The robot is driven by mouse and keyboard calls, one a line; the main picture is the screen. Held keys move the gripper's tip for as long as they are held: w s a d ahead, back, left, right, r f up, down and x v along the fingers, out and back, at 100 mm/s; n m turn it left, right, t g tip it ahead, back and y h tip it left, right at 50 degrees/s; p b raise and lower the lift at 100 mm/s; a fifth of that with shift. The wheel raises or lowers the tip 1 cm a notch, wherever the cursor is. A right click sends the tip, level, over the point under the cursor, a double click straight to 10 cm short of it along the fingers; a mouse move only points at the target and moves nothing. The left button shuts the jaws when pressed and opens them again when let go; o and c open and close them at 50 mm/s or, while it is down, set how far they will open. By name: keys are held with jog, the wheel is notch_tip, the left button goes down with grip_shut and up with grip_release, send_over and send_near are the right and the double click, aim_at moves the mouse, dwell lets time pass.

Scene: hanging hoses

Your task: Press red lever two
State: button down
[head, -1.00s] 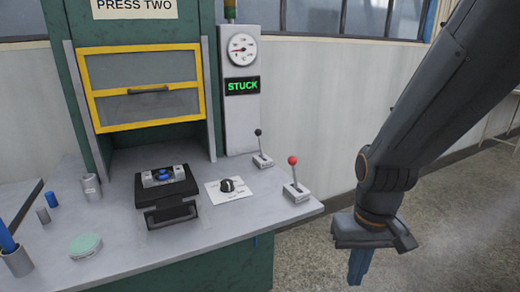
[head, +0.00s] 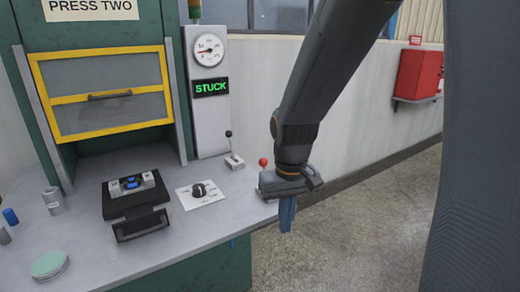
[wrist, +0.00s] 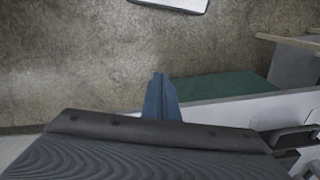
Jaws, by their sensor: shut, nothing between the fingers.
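The red-knobbed lever (head: 263,162) stands near the right edge of the bench of the machine signed PRESS TWO (head: 90,7). Only its red knob and a little of its stem show in the head view; my gripper hides its base. My gripper (head: 287,216) points down, with its blue fingers together and empty. It is just right of the lever in the picture, by the bench's edge; I cannot tell whether it touches. In the wrist view the blue fingers (wrist: 161,98) are also together, over floor and the bench edge. The lever does not show there.
A black-knobbed lever (head: 233,150) stands left of the red one. A rotary knob (head: 199,190), a black die block (head: 136,200) and a green-topped round tin (head: 49,265) are on the bench. The display (head: 211,87) reads STUCK. A red box (head: 418,75) hangs on the wall; floor at right is clear.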

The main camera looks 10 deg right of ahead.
jog(key=w+r+p, duration=0.2)
jog(key=w+r, duration=0.3)
jog(key=w, duration=0.4)
jog(key=w+r+t+p, duration=0.1)
jog(key=w+r, duration=0.4)
jog(key=w, duration=0.5)
jog(key=w+r+n+p, duration=0.1)
jog(key=w+r+p, duration=0.3)
jog(key=w, duration=0.5)
jog(key=shift+w+r+t, duration=0.3)
jog(key=shift+r, duration=0.45)
jog(key=shift+a, duration=0.1)
notch_tip(320, 180, down, 9)
jog(key=s+p, duration=0.2)
jog(key=p, duration=0.4)
jog(key=shift+d, duration=0.25)
